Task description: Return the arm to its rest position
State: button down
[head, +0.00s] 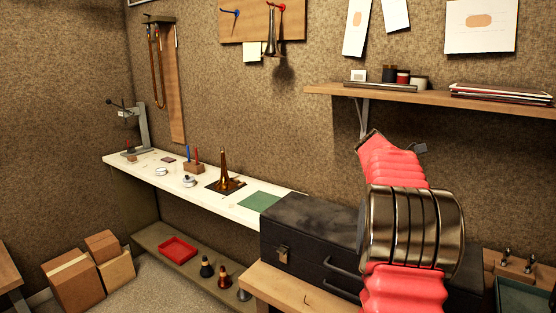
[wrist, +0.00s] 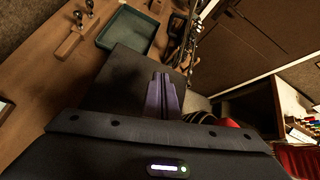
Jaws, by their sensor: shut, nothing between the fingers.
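My gripper (wrist: 163,78) shows in the wrist view with its two purple fingers together and nothing between them. It points over the dark top of a case (wrist: 128,72); I cannot tell the height above it. In the head view my red, ribbed arm with its metal bands (head: 412,230) stands at the right, in front of the black case (head: 310,222). The gripper's fingers cannot be made out there.
A wooden shelf (head: 430,97) juts from the wall above my arm. The white bench (head: 240,212) holds a brass horn bell (head: 224,175) and a green mat (head: 260,200). A green tray (wrist: 122,46) lies beside the case. Cardboard boxes (head: 74,280) stand at far left.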

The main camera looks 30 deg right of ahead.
jog(key=w+a+t, duration=0.1)
jog(key=a, duration=0.2)
jog(key=w+a+t, duration=0.1)
jog(key=w+a, duration=0.1)
jog(key=a, duration=0.2)
jog(key=w+a+m+t+h, duration=0.1)
jog(key=w+a+t, duration=0.1)
jog(key=a, duration=0.2)
jog(key=shift+r, duration=0.1)
jog(key=s+a+f+m+t+y, duration=0.1)
jog(key=a+f+m+t, duration=0.1)
jog(key=a, duration=1.1)
jog(key=s+a+f+m+t+y, duration=0.1)
jog(key=a+f+m+t+y, duration=0.1)
jog(key=a, duration=1.1)
jog(key=s+a+f+m+t+y, duration=0.1)
jog(key=a+f+t, duration=0.4)
jog(key=a, duration=0.8)
jog(key=m+t+y, duration=0.1)
jog(key=m+t, duration=0.1)
jog(key=shift+s+f+m, duration=0.25)
jog(key=shift+s+m, duration=0.1)
jog(key=shift+m, duration=0.05)
